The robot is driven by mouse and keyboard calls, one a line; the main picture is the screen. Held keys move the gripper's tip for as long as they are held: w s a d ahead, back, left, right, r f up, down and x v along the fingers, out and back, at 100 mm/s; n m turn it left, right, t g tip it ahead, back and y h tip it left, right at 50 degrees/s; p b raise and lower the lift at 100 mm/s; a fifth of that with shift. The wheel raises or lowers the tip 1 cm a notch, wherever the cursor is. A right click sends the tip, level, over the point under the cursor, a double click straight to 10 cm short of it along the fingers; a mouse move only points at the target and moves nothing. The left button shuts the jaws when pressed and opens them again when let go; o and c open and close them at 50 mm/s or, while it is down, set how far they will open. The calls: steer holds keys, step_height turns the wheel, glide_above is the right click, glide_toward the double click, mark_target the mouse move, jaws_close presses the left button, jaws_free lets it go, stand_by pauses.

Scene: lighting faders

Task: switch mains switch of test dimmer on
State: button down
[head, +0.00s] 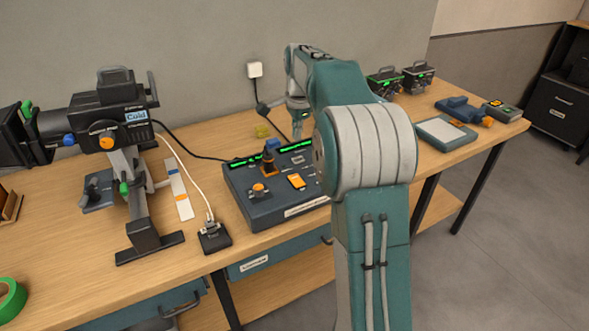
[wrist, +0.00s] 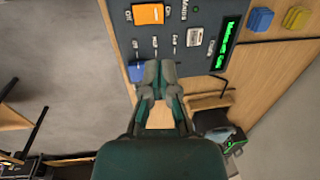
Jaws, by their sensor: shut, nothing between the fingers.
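The test dimmer (head: 238,185) is a dark blue-grey console on the wooden table, with green lit displays along its back. Its orange mains switch (head: 296,181) shows on the top panel. In the wrist view the orange rocker (wrist: 148,13) lies at the top edge, between the labels Off and On, near the word Mains. Its tilt is hard to read.
A blue cap (wrist: 136,71) shows just left of my fingertips. A spotlight (head: 110,115) stands left. A socket box (head: 214,237) with cable sits at the front. My arm hides the console's right end.

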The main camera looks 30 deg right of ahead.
steer(key=shift+a, duration=0.1)
glide_toward(295, 178)
steer(key=f, duration=0.2)
steer(key=w+f, duration=0.1)
steer(key=f, duration=0.2)
steer(key=w+f, duration=0.1)
steer(key=f, duration=0.1)
steer(key=shift+f, duration=0.4)
steer(key=shift+f, duration=0.2)
steer(key=shift+s+r, duration=0.1)
steer(key=shift+s+r, duration=0.35)
steer(key=shift+s, duration=0.25)
